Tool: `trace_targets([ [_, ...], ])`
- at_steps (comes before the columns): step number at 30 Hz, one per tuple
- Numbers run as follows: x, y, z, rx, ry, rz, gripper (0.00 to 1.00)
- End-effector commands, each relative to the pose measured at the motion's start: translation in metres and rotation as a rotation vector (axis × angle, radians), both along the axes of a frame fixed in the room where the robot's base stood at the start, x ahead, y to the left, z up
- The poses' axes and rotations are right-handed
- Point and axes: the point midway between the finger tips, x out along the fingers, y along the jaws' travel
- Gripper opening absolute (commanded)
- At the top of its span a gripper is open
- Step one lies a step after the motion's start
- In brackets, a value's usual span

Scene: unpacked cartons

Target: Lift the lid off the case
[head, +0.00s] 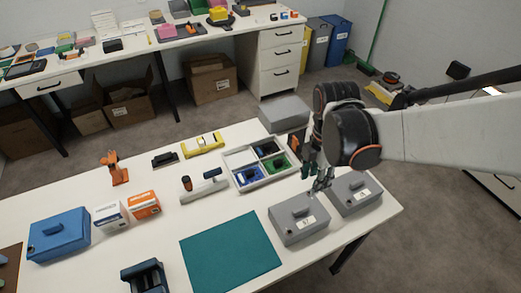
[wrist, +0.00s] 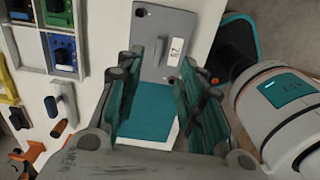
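Two grey lidded cases stand at the right end of the white table. The front grey case (head: 300,222) has a raised handle on its lid and a white label. The back grey case (head: 362,194) is beside it, also with a handle and label. My gripper (head: 321,184) hangs above the cases, around the gap between them, in the head view. In the wrist view my gripper (wrist: 165,78) has its fingers wide apart with nothing between them. A grey case (wrist: 170,38) with a label lies beyond the fingertips there.
A teal mat (head: 231,252) lies left of the front case.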

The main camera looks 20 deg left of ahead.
Motion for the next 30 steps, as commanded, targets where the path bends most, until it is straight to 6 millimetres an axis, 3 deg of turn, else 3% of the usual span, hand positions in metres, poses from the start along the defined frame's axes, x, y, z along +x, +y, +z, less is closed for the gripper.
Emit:
trace_targets([
  [1, -0.018, 0.009, 0.001, -0.001, 0.001, 0.036, 0.35],
  [3, -0.022, 0.011, -0.005, -0.001, 0.001, 0.044, 0.35],
  [15, -0.020, 0.012, -0.074, -0.001, 0.001, 0.043, 0.35],
  [26, -0.019, 0.011, -0.098, -0.001, 0.001, 0.040, 0.35],
  [30, -0.018, 0.011, -0.119, -0.001, 0.001, 0.040, 0.35],
])
